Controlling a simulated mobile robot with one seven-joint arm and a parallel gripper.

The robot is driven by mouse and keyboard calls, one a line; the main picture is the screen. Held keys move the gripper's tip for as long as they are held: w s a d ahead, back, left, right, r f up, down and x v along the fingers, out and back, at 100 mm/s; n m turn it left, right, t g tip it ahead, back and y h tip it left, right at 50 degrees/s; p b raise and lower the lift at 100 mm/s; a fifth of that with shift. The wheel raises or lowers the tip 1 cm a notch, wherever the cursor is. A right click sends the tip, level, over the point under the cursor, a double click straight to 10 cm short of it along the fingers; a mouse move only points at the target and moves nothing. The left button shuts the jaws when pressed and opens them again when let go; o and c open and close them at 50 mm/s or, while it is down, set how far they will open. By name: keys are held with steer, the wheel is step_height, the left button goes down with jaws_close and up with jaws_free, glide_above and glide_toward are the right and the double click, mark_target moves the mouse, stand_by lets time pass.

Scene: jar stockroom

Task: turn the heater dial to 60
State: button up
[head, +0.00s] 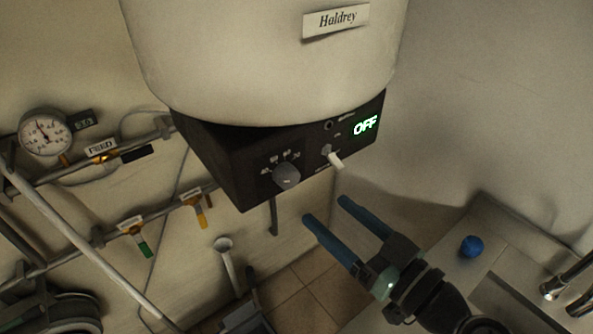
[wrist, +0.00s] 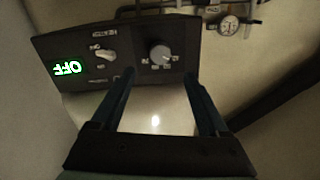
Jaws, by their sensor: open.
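The heater's black control box (head: 232,172) sits under a large pale tank labelled Haldrey (head: 270,60). The heater dial (head: 287,176) is a round grey knob on its front, with small marks around it that I cannot read. It also shows in the wrist view (wrist: 160,53). Right of it in the head view is a pale toggle switch (head: 334,158). The green display (head: 365,125) reads OFF. My gripper (head: 325,207) is open and empty, with blue fingers below and to the right of the dial, apart from it. In the wrist view the dial is beyond the fingertips, between them.
A pressure gauge (head: 45,131) and pipes with a FEED tag (head: 101,149) and coloured valve handles run along the left wall. A blue round object (head: 471,246) lies on the counter at right, near metal taps. The space between my gripper and the box looks clear.

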mark_target(292, 180)
steer(key=p+x, duration=0.1)
steer(key=x, duration=0.3)
steer(key=p+x, duration=0.2)
steer(key=x, duration=0.2)
steer(key=shift+a+r, duration=0.1)
steer(key=shift+r, duration=0.1)
steer(key=shift+w+a+f+p, duration=0.15)
steer(key=shift+w+a+p, duration=0.2)
steer(key=shift+w, duration=0.15)
jaws_close()
